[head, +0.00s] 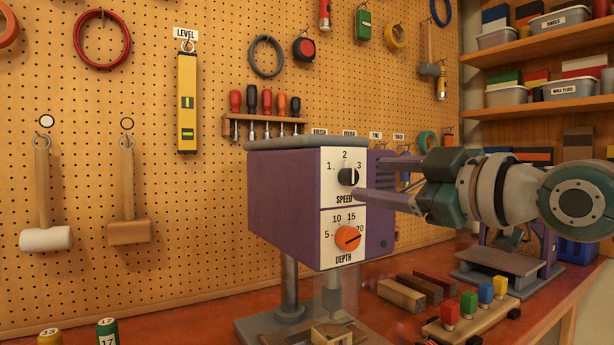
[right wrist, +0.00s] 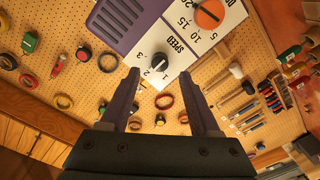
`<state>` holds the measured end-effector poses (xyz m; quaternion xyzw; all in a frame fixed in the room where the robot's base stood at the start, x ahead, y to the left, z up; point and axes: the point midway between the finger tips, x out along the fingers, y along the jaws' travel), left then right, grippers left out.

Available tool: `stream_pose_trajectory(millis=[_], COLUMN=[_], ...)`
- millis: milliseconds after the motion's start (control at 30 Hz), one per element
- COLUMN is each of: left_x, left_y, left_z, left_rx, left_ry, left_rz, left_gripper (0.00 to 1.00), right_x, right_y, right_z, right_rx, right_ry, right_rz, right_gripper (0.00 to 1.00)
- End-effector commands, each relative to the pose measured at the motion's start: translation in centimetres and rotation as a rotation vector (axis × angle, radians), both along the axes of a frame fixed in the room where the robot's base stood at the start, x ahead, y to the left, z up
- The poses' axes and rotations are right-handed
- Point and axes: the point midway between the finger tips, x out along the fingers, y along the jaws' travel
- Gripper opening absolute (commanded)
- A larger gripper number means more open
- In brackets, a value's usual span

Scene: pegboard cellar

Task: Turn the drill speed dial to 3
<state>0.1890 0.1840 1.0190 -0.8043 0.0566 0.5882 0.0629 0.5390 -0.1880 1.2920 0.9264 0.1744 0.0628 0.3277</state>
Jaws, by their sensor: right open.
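The purple drill press head (head: 285,195) has a white front panel with a black speed dial (head: 348,177), marked 1, 2 and 3. The dial's white pointer line looks roughly upright, toward the 2. My right gripper (head: 371,177) comes in from the right, open and empty, its fingers in front of the panel's right side. In the right wrist view the dial (right wrist: 159,62) appears between and just beyond the open fingertips; I see no contact. My left gripper is not in view.
An orange depth dial (head: 348,238) sits just below the speed dial. A chuck hangs under the head. Wooden blocks (head: 402,294) and a rack of coloured pegs (head: 470,318) lie on the bench at the right. The pegboard (head: 200,230) with hung tools stands behind.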

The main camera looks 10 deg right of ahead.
Motion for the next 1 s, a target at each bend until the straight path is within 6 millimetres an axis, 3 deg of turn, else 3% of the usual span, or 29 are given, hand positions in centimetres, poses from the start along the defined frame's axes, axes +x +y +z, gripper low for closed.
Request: stream_pose_trajectory(millis=[100, 300, 667, 1000], left_x=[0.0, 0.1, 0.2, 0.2], left_y=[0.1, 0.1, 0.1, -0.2], left_z=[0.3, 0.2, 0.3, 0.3], left_rx=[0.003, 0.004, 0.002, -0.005], left_ry=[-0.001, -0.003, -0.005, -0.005], left_rz=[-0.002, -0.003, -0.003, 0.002], left_gripper=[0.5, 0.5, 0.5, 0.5], right_x=[1.8, 3.6, 4.0, 4.0], right_y=[0.7, 1.4, 1.6, 1.6], right_z=[0.2, 0.0, -0.1, -0.1], right_rx=[0.001, 0.001, -0.001, -0.001], right_ry=[0.0, 0.001, 0.002, 0.002], right_rz=[-0.001, -0.001, 0.0, 0.0], right_gripper=[0.63, 0.63, 0.63, 0.27])
